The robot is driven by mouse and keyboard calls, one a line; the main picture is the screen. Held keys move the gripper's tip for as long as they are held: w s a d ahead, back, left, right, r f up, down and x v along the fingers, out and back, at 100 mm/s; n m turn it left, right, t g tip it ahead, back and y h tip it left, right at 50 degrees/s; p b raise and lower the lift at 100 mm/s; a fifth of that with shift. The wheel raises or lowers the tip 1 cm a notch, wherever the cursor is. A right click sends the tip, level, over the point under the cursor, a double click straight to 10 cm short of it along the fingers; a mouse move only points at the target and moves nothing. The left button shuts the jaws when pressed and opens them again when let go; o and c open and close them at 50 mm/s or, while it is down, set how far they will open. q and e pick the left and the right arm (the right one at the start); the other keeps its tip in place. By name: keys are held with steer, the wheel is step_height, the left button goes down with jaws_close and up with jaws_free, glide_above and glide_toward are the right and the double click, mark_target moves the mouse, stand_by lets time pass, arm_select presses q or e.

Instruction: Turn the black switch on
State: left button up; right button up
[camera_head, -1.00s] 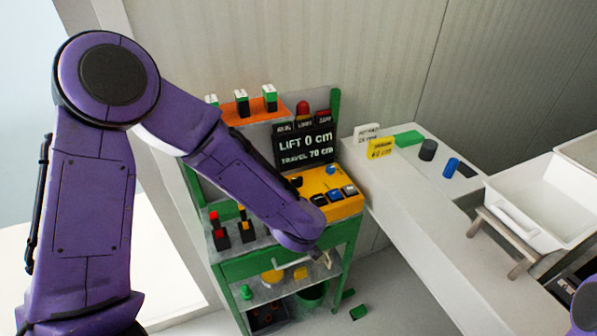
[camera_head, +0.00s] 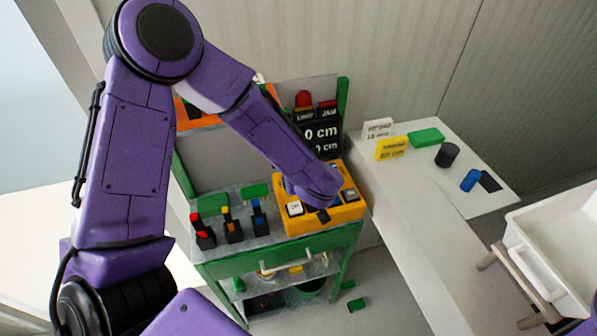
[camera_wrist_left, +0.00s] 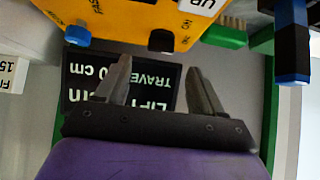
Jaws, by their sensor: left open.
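The yellow control box (camera_head: 347,212) sits on the green cart; it also shows in the left wrist view (camera_wrist_left: 115,18). A black knob-like switch (camera_wrist_left: 162,41) stands on it beside small lettering that appears to include "ON", and a blue knob (camera_wrist_left: 77,36) stands to its left. My left gripper (camera_wrist_left: 158,75) is open and empty, its fingertips just below the black switch in that picture and apparently apart from it. In the head view my left forearm covers part of the box, hiding the black switch and the left gripper. My right gripper is out of view.
A dark display screen (camera_head: 322,138) stands behind the box. Several levers with coloured handles, such as the blue one (camera_head: 259,218), stand left of the box. A white counter (camera_head: 410,200) at right holds yellow and white signs and small blocks.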

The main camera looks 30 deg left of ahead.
arm_select(q)
steer(key=shift+w+a+f+p, duration=0.15)
steer(key=shift+w+a+f, duration=0.05)
steer(key=shift+a+f, duration=0.4)
steer(key=shift+w+a+f+p, duration=0.15)
steer(key=shift+w+a+f, duration=0.05)
steer(key=shift+a+f, duration=0.4)
steer(key=shift+w+a+f, duration=0.3)
steer(key=shift+w+f, duration=0.2)
steer(key=shift+w, duration=0.1)
steer(key=shift+w+a+f, duration=0.3)
steer(key=shift+w+f, duration=0.2)
steer(key=shift+w, duration=0.05)
steer(key=shift+w+f, duration=0.2)
steer(key=shift+w, duration=0.05)
steer(key=shift+s+r, duration=0.15)
steer(key=shift+s, duration=0.15)
steer(key=shift+s+r, duration=0.1)
steer(key=shift+s, duration=0.05)
steer(key=shift+c, duration=1.2)
steer(key=c, duration=0.8)
steer(key=shift+d, duration=0.1)
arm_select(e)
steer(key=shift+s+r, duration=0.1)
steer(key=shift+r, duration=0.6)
